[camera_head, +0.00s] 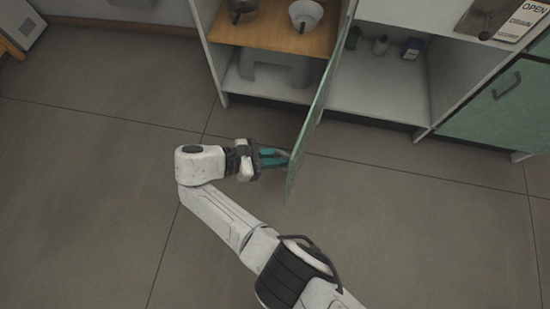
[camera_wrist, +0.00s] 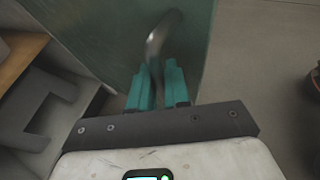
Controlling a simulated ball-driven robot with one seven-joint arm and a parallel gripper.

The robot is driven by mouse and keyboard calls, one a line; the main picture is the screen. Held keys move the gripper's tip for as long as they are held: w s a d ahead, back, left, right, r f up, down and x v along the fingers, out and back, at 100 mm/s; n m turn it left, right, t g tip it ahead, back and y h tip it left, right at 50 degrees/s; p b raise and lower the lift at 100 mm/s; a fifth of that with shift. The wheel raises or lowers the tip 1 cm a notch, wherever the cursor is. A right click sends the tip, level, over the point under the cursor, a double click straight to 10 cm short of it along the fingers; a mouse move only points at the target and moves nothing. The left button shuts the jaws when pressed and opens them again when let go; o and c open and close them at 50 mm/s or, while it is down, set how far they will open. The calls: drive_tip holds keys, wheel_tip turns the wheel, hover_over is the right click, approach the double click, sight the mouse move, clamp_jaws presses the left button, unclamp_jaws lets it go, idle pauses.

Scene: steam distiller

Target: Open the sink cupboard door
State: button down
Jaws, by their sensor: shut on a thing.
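The sink cupboard door (camera_head: 314,118) is a thin green panel that stands swung out from the cupboard front, seen nearly edge-on in the head view. In the wrist view the door (camera_wrist: 100,38) fills the upper middle, with a curved metal handle (camera_wrist: 159,35) on it. My gripper (camera_head: 281,157) is at the door's outer part, on its left side in the head view. In the wrist view its teal fingers (camera_wrist: 161,82) are shut on the handle. The fingertips partly hide the handle's lower end.
The open cupboard (camera_head: 385,97) holds a few small bottles (camera_head: 412,48). To its left, a wooden shelf (camera_head: 272,32) carries a white bowl (camera_head: 305,14) and a pot. A closed green door (camera_head: 500,105) is at the right. The floor around my arm is clear.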

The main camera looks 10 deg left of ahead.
drive_tip(key=shift+w+a, duration=0.15)
drive_tip(key=shift+a, duration=0.05)
drive_tip(key=c, duration=1.2)
unclamp_jaws()
drive_tip(key=shift+o, duration=0.2)
drive_tip(key=v, duration=1)
drive_tip(key=shift+a+r, duration=0.15)
drive_tip(key=shift+a, duration=0.15)
